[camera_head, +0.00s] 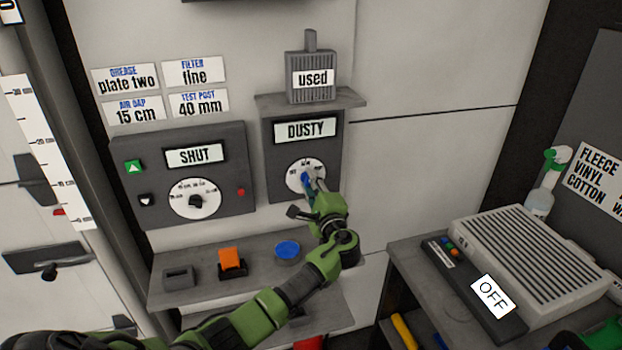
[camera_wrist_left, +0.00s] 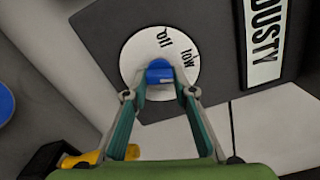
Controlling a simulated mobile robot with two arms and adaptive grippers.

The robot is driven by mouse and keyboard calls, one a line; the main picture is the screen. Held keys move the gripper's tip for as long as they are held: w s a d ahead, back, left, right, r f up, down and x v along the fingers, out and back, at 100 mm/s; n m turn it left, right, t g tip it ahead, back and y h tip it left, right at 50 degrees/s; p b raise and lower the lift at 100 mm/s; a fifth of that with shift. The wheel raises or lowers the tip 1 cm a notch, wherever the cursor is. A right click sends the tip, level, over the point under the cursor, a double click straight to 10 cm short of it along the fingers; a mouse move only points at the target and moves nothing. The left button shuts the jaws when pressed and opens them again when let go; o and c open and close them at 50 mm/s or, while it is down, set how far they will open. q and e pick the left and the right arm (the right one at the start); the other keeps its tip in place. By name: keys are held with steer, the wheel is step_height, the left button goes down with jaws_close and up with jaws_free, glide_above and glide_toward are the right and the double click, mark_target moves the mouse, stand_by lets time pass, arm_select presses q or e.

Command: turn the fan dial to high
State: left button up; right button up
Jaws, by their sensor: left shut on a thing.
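The fan dial is a white disc (camera_head: 294,166) with a blue knob (camera_head: 305,177), on the dark box (camera_head: 275,150) whose display reads DUSTY. In the left wrist view the white disc (camera_wrist_left: 138,52) shows the word "low" to the right of the blue knob (camera_wrist_left: 159,69); another printed word above is hard to read. My left gripper (camera_head: 312,179) is shut on the blue knob, with one finger on each side; it also shows in the left wrist view (camera_wrist_left: 160,88). Fingers partly hide the dial in the head view. My right gripper is not in view.
A SHUT panel (camera_head: 220,140) with another dial (camera_head: 182,191) stands left of the fan box. A block labelled "used" (camera_head: 311,60) sits on the shelf above. Below is a shelf (camera_head: 190,294) with an orange block (camera_head: 231,258) and blue disc (camera_head: 287,250). An OFF unit (camera_head: 540,260) is right.

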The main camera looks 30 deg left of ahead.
arm_select(q)
steer(key=m+p, duration=0.3)
steer(key=m, duration=0.2)
steer(key=shift+s+f+m+p, duration=0.1)
steer(key=shift+f+m+p, duration=0.1)
steer(key=shift+m+p, duration=1.1)
steer(key=shift+m+b, duration=0.3)
steer(key=shift+m, duration=0.2)
steer(key=o, duration=1.1)
steer(key=v, duration=1.2)
steer(key=shift+a, duration=0.1)
